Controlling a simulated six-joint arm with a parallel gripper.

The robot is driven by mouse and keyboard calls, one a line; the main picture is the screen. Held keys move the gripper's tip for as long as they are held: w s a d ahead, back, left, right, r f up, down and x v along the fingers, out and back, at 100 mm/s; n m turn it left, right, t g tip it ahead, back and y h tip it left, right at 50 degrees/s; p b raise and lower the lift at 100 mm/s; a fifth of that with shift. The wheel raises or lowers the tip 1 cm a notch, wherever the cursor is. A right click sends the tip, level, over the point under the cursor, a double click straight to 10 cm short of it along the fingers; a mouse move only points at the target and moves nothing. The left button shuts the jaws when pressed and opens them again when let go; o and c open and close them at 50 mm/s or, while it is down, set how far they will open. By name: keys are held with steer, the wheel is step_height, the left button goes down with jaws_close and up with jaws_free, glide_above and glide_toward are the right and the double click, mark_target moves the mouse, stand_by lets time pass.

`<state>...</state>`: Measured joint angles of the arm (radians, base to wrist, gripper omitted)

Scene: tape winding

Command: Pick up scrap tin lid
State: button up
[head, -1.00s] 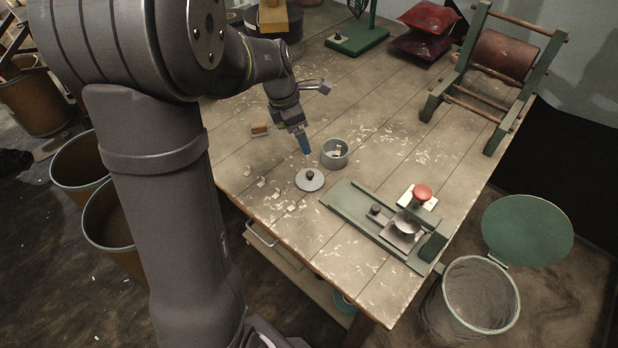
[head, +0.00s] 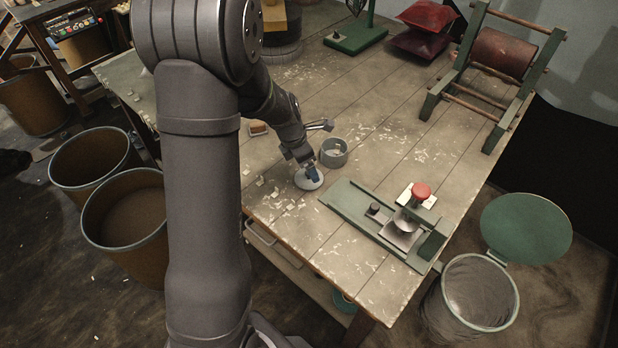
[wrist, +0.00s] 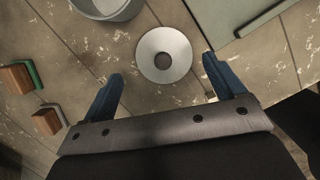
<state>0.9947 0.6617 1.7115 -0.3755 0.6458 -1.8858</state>
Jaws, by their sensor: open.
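The scrap tin lid (head: 309,180) is a round grey disc lying flat on the wooden table, partly hidden behind my gripper in the head view. In the wrist view the lid (wrist: 163,54) shows whole, with a dark round knob at its centre. My gripper (head: 313,174) is over the lid in the head view. In the wrist view my gripper (wrist: 161,78) is open and empty, its two blue fingers apart, with the lid ahead of and between the fingertip lines. The grey scrap tin (head: 333,153) stands open just beyond the lid; its rim also shows in the wrist view (wrist: 108,12).
A green winding fixture (head: 350,199) with a red knob (head: 421,190) lies right of the lid. A small wooden block (head: 258,128) sits to the left. Pale scraps litter the table. A green-framed roller stand (head: 500,57) is at the back right.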

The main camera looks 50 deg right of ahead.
mark_target(302, 178)
steer(key=x, duration=0.5)
steer(key=shift+a, duration=0.2)
steer(key=shift+c, duration=0.2)
steer(key=c, duration=0.7)
